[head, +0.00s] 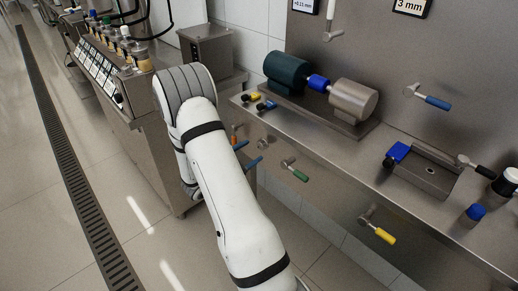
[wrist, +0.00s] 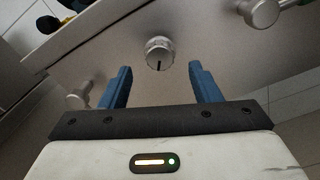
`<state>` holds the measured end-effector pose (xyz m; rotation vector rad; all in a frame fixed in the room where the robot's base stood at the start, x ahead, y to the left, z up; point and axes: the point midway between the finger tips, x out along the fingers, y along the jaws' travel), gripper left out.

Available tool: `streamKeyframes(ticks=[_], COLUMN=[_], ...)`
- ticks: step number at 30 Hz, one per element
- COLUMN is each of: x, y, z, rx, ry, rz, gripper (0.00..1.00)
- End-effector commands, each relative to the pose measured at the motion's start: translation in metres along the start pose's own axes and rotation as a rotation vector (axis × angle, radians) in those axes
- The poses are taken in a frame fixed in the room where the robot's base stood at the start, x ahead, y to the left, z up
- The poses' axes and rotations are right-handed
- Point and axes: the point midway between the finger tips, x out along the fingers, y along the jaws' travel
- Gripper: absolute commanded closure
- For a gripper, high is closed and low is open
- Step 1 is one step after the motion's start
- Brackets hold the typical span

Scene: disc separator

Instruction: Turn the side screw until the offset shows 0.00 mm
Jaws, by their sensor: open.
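A round metal knob with a dark index line, which looks like the side screw (wrist: 160,53), sits on the steel front panel in the wrist view. My gripper (wrist: 161,75) is open, with one blue finger to each side of the knob and a little short of it. The fingers do not touch it. In the head view my gripper (head: 247,154) is at the bench front, mostly hidden behind my arm. The offset display (head: 304,6) is at the top edge, partly cut off; it seems to read +0.11 mm.
A dark green motor (head: 286,72) and a steel drum (head: 353,100) stand on the bench, joined by a blue coupling (head: 318,82). Levers with green (head: 300,175) and yellow (head: 384,236) handles stick out of the front panel. Another round fitting (wrist: 262,10) is close on the right.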

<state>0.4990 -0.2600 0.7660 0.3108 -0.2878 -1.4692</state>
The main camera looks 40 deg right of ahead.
Motion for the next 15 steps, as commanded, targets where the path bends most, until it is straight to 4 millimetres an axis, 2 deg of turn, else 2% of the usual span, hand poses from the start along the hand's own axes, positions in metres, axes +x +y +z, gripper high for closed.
streamKeyframes(ticks=[1,6,10,15], x=[0.01,0.033,0.043,0.046], y=[-0.001,-0.001,-0.001,-0.001], z=[0.0,0.0,0.0,0.0], rx=[0.0,0.0,0.0,0.0], ry=[-0.002,-0.001,0.0,0.001], rz=[-0.003,-0.004,-0.003,-0.001], gripper=[0.43,0.43,0.43,0.43])
